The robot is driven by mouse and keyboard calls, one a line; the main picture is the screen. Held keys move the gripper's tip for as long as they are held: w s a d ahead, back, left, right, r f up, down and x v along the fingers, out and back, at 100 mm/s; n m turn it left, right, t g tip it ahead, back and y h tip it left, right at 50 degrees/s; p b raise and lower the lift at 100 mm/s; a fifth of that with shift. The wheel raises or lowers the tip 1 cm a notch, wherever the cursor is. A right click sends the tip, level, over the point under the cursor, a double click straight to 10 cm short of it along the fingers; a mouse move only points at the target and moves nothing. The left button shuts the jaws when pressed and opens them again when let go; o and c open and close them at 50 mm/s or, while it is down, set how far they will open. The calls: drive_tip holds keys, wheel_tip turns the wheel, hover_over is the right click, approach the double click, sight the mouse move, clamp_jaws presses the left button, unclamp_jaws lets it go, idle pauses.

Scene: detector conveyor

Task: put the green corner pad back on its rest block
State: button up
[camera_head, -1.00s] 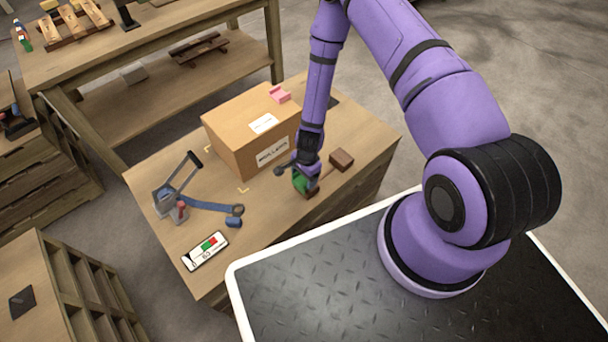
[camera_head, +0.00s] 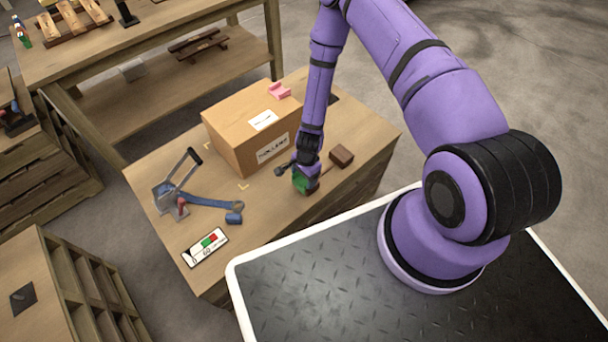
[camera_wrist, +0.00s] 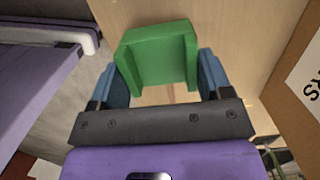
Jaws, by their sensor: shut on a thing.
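The green corner pad (camera_head: 300,183) is in my gripper, low over the front part of the table in the head view. In the wrist view the pad (camera_wrist: 157,55) fills the space between the two blue fingers, and my gripper (camera_wrist: 165,78) is shut on it. In the head view my gripper (camera_head: 305,178) points down in front of the carton. I cannot tell whether the pad touches the tabletop. A small dark brown block (camera_head: 341,155) stands on the table to the right of my gripper, apart from it. It may be the rest block.
A cardboard carton (camera_head: 240,125) with a pink corner pad (camera_head: 279,90) on top stands just behind my gripper. A strap tensioner (camera_head: 178,185) with a blue strap (camera_head: 212,204) lies to the left. A white label card (camera_head: 205,247) lies at the front left of the table (camera_head: 262,225).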

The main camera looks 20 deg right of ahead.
drive_tip(key=shift+f, duration=0.4)
drive_tip(key=o, duration=1)
wheel_tip(320, 180, up, 11)
drive_tip(key=d, duration=0.1)
drive_tip(key=shift+w+d+f, duration=0.15)
drive_tip(key=shift+w, duration=0.05)
